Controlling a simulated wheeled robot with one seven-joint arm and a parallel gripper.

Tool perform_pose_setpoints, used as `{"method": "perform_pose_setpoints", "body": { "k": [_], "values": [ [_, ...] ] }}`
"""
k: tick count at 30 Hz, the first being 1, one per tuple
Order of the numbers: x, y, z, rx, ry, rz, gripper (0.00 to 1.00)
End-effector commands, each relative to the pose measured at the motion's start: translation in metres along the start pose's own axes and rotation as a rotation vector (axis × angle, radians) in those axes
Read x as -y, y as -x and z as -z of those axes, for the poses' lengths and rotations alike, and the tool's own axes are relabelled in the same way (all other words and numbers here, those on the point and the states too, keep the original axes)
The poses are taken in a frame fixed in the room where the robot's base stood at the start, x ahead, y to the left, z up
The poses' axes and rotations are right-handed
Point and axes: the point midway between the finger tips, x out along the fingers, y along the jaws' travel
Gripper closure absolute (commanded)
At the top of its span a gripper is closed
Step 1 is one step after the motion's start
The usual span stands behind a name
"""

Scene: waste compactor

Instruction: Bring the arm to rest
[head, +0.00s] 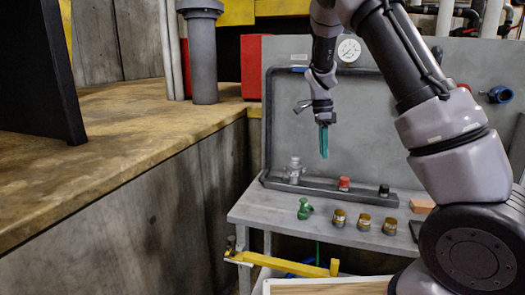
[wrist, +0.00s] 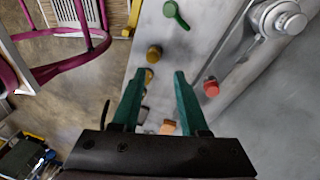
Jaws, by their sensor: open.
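My gripper (head: 323,140) hangs down from my arm in the head view, above the grey shelf (head: 262,212) and in front of the grey back panel. Its two green fingers show in the wrist view (wrist: 158,95), spread apart with nothing between them. The fingers touch nothing that I can see. My arm is bent, with the upper part rising at the right and the wrist pointing down.
On the shelf are a green valve handle (head: 304,209), several brass knobs (head: 364,222), a red knob (head: 344,183), a black knob (head: 384,190) and an orange block (head: 422,206). A yellow bar (head: 285,263) sticks out below. A wooden counter (head: 150,135) fills the left.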

Motion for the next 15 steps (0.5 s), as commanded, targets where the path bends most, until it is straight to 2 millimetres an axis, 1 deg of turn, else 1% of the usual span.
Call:
{"method": "perform_pose_setpoints", "body": {
  "k": [1,7,11,15],
  "values": [
    [-0.010,0.015,0.009,0.054,0.040,0.020,0.56],
    [-0.055,0.066,0.031,0.205,0.264,0.135,0.56],
    [-0.090,0.098,0.044,0.257,0.416,0.245,0.56],
    [-0.130,0.128,0.056,0.264,0.582,0.381,0.56]
  ]
}}
